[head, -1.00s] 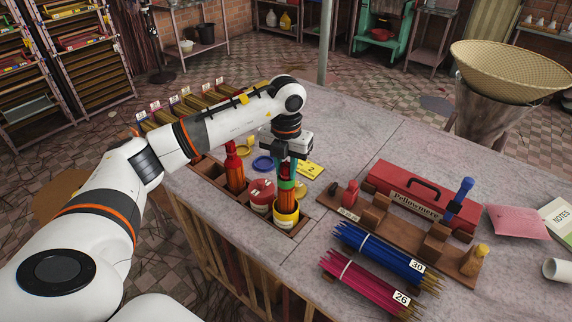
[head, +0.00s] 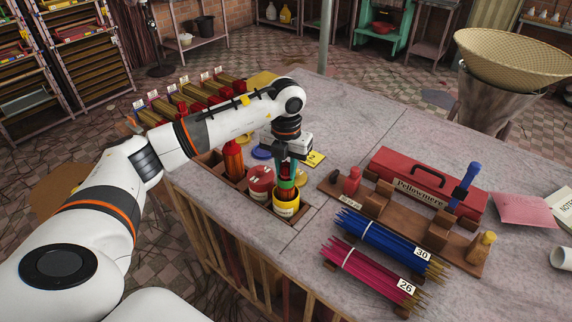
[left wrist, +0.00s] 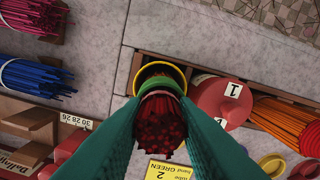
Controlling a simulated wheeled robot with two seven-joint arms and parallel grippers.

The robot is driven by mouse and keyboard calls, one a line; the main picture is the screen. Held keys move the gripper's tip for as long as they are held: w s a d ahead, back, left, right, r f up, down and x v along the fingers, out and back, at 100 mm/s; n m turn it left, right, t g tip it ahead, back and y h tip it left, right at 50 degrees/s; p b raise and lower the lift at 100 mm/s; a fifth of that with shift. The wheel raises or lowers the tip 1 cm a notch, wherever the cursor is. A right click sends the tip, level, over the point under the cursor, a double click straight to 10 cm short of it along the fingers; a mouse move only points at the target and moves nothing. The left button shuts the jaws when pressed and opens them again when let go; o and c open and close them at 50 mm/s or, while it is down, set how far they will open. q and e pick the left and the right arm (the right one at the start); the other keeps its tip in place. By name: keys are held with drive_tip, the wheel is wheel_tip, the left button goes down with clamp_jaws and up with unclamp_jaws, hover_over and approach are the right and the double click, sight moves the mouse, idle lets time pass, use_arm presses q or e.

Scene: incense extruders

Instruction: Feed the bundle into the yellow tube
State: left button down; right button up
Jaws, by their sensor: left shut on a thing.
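My left gripper (head: 287,172) is shut on the bundle (head: 286,188), which is upright in its jaws. The bundle's dark red stick ends (left wrist: 162,125) show between the green fingers in the left wrist view, with a green band (left wrist: 160,88) around them. The yellow tube (head: 286,208) stands in a slot at the table's front edge. The bundle's lower end is at the tube's mouth and appears to reach inside; the depth is hidden. The yellow rim (left wrist: 158,70) shows around the bundle in the left wrist view. My right gripper is out of view.
A red-lidded tube (head: 261,182) stands close beside the yellow one, with an orange bundle (head: 233,160) further left. Blue sticks (head: 390,246), magenta sticks (head: 370,270), a wooden rack (head: 410,235) and a red toolbox (head: 420,180) lie to the right.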

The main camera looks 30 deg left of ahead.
sight(286, 176)
use_arm(q)
drive_tip(key=shift+f+b, duration=1)
drive_tip(key=shift+f, duration=0.55)
drive_tip(key=c, duration=1.1)
unclamp_jaws()
drive_tip(key=shift+r+p, duration=2.8)
drive_tip(key=shift+r, duration=1.25)
drive_tip(key=shift+f, duration=0.1)
